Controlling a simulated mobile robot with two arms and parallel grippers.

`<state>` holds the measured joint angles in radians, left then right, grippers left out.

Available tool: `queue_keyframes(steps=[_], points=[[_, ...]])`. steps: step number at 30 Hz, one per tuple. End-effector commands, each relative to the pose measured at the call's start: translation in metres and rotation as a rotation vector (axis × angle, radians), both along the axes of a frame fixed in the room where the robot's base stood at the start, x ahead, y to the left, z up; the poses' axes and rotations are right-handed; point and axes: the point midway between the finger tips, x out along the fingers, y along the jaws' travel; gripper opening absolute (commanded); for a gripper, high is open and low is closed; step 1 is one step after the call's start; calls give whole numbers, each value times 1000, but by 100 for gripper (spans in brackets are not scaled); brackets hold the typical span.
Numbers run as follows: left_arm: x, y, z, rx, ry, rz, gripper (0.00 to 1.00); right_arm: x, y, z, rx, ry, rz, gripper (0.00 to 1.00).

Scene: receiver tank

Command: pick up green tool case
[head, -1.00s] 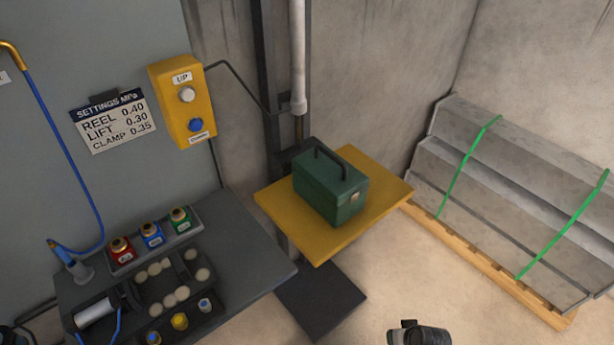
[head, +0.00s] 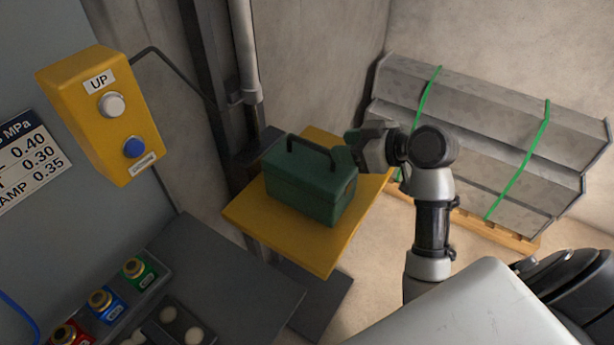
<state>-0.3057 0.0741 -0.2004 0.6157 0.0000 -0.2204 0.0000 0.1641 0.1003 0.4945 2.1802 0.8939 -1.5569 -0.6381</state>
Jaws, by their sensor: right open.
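The green tool case (head: 306,194) stands upright on a yellow platform (head: 327,258), with its dark handle (head: 312,151) raised on top. My right gripper (head: 354,146) is at the upper right of the case, close to the right end of the handle. It is open, and nothing shows held in it. Its fingers are small and partly hidden by the wrist, so I cannot tell whether they touch the case. My left gripper is not in view.
A yellow control box (head: 100,115) with UP and a blue button hangs at the left. A grey bench (head: 235,270) with coloured fittings is at the lower left. Strapped grey panels (head: 490,130) lie on a pallet at the right. A vertical pipe (head: 244,50) rises behind the platform.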

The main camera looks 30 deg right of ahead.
Motion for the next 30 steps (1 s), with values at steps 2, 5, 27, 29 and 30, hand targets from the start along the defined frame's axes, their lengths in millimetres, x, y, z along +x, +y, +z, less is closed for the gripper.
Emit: queue_keyframes(steps=[2, 5, 27, 29, 30], points=[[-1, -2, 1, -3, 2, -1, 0, 7, 5, -4, 2, 1, 1, 45], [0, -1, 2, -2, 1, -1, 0, 12, 8, -6, 1, 2, 0, 45], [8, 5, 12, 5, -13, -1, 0, 51, 39, -24, -1, 2, -1, 34], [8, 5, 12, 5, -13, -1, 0, 51, 39, -24, 0, 2, 0, 25], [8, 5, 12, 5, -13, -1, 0, 51, 39, -24, -1, 2, -1, 19]])
